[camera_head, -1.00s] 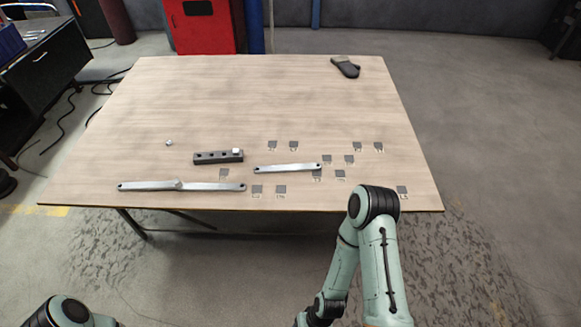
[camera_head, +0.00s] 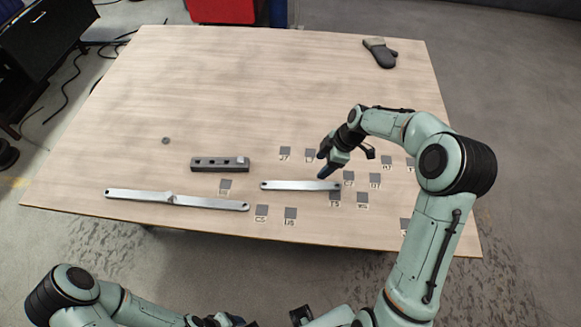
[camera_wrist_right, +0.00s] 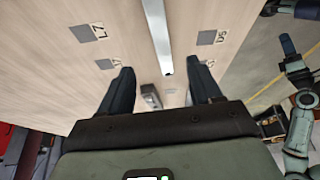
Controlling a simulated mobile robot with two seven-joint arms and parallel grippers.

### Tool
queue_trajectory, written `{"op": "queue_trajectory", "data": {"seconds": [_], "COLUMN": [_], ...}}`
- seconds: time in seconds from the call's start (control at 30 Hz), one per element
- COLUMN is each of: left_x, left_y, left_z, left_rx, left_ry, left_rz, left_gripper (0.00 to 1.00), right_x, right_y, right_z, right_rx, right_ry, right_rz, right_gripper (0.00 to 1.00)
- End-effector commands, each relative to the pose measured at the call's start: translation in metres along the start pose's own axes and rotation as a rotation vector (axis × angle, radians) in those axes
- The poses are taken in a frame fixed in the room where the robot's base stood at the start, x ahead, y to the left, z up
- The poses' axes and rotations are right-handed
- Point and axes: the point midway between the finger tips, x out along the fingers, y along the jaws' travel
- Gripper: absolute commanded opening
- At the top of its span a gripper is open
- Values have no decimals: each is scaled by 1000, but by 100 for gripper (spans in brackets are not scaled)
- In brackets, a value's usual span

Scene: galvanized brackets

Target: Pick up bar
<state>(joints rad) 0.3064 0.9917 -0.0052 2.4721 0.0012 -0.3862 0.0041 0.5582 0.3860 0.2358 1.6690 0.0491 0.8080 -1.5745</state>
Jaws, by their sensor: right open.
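A short flat silver bar (camera_head: 300,185) with a hole near each end lies on the wooden table (camera_head: 200,90). It also shows in the right wrist view (camera_wrist_right: 157,32), running from the top edge to between the fingers. My right gripper (camera_head: 326,165) is over the table near the bar's right part; in the wrist view its two dark fingers (camera_wrist_right: 163,88) are apart with nothing held between them. A longer silver bar (camera_head: 215,203) lies to the left. My left arm is low at the bottom left; its jaws cannot be made out.
A dark block with holes (camera_head: 205,164) lies behind the bars, with a small light piece on its right end. Several grey labelled squares (camera_head: 285,153) mark the table. A small round piece (camera_head: 165,141) and a dark mitt (camera_head: 380,54) lie farther back. The table's middle is clear.

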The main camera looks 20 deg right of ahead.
Motion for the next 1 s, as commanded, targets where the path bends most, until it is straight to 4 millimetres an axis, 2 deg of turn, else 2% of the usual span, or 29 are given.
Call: {"op": "queue_trajectory", "data": {"seconds": [0.17, 0.4, 0.73, 1.0], "left_x": [0, -2, -6, -14], "left_y": [-1, 0, 3, 6], "left_z": [1, 0, -1, -4], "left_rx": [-2, -1, 0, 2], "left_ry": [-2, -1, 2, 7], "left_rz": [-1, 0, 1, 2], "left_gripper": [63, 63, 63, 63], "right_x": [18, 64, 92, 130], "right_y": [-1, -1, 0, 1], "right_z": [1, 0, -1, -3], "right_rx": [-2, -2, -1, -1], "right_ry": [0, 0, 0, 0], "right_rz": [-5, -6, -4, -3], "right_gripper": [64, 64, 64, 64]}}
